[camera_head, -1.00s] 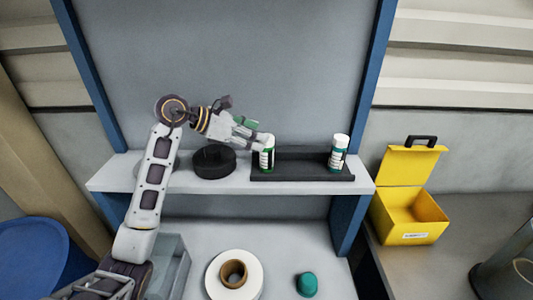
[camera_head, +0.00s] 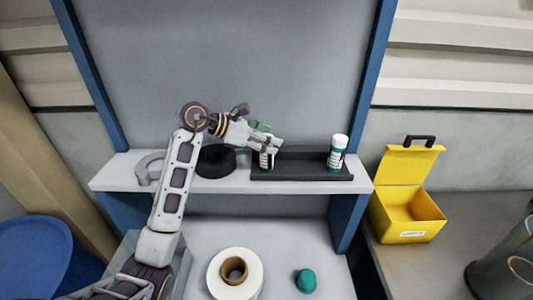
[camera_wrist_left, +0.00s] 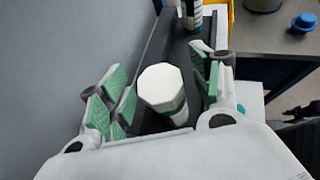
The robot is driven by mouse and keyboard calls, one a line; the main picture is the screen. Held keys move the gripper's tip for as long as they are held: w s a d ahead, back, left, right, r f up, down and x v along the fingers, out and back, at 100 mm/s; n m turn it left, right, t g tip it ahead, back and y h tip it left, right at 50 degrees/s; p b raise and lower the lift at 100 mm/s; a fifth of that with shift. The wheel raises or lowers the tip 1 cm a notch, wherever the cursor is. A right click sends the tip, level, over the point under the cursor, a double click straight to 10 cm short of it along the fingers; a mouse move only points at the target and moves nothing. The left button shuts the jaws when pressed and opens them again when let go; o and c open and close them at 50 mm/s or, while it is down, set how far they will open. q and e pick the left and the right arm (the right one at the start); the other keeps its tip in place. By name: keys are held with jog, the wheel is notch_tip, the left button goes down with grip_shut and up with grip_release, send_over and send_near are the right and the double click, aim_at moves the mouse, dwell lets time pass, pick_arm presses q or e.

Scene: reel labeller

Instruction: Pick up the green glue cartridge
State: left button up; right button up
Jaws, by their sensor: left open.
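A green-and-white glue cartridge (camera_head: 266,160) stands upright at the left end of a black tray (camera_head: 305,177) on the shelf. Its white cap (camera_wrist_left: 162,84) sits between the green-padded fingers of my open left gripper (camera_wrist_left: 160,95) in the left wrist view, with a gap on each side. In the head view the left gripper (camera_head: 272,145) covers the cartridge's top. A second similar cartridge (camera_head: 337,153) stands upright at the tray's right end. It also shows at the top of the left wrist view (camera_wrist_left: 191,14). My right gripper is not in view.
A black round reel (camera_head: 216,160) and a grey ring-shaped piece (camera_head: 150,167) are on the shelf to the left. Below are a white roll (camera_head: 234,272) and a teal rounded object (camera_head: 305,281). An open yellow box (camera_head: 408,222) stands at right. The tray's middle is clear.

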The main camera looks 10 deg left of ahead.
pick_arm(q)
grip_shut()
dwell(0.4)
jog(key=shift+r, duration=0.15)
jog(key=shift+r+b, duration=0.75)
jog(key=shift+r, duration=4.1)
